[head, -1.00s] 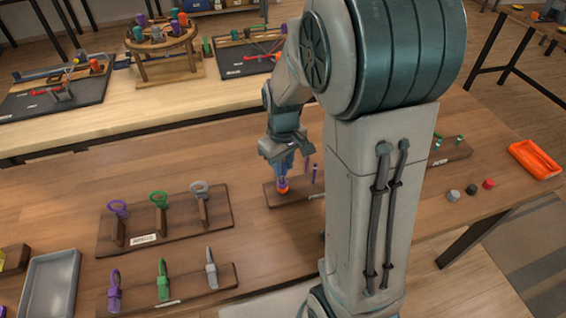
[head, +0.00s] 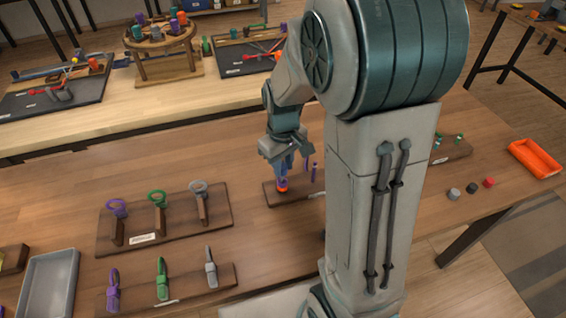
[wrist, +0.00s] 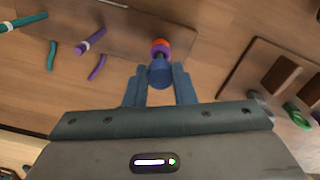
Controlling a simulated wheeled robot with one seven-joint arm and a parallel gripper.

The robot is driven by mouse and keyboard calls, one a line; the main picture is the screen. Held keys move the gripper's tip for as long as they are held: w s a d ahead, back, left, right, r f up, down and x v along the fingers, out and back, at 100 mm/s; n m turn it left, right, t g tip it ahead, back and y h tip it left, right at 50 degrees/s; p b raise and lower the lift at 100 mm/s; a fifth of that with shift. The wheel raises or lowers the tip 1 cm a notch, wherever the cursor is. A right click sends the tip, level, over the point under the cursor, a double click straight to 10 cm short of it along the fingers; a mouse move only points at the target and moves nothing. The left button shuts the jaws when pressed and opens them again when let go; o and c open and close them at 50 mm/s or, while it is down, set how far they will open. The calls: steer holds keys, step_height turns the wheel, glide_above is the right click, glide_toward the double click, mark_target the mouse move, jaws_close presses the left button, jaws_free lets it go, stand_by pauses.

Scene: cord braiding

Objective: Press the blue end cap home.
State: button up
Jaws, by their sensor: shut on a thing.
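The blue end cap (wrist: 160,73) is between the fingertips of my gripper (wrist: 161,80) in the wrist view. My gripper is shut on it. Just beyond the cap is an orange and purple piece (wrist: 160,46) on the brown board. In the head view my gripper (head: 285,166) points down over the board (head: 277,199), with the orange piece (head: 282,187) right below its fingertips. I cannot tell whether the cap touches that piece or how deep it sits.
Purple and teal cords (wrist: 91,40) stand or lie near the board. A rack with purple, green and grey rings (head: 165,240) stands at the left. A grey tray (head: 50,280) is at the front left, and an orange tray (head: 535,158) is at the far right.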

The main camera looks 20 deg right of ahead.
steer(key=o, duration=1.3)
steer(key=shift+o, duration=0.2)
steer(key=shift+r+p, duration=2.35)
steer(key=shift+r, duration=0.7)
steer(key=s+r+m+t, duration=0.3)
steer(key=s+r, duration=0.6)
steer(key=s, duration=0.5)
steer(key=shift+s+r+m, duration=0.15)
steer(key=shift+r+m, duration=0.25)
steer(key=shift+m, duration=0.3)
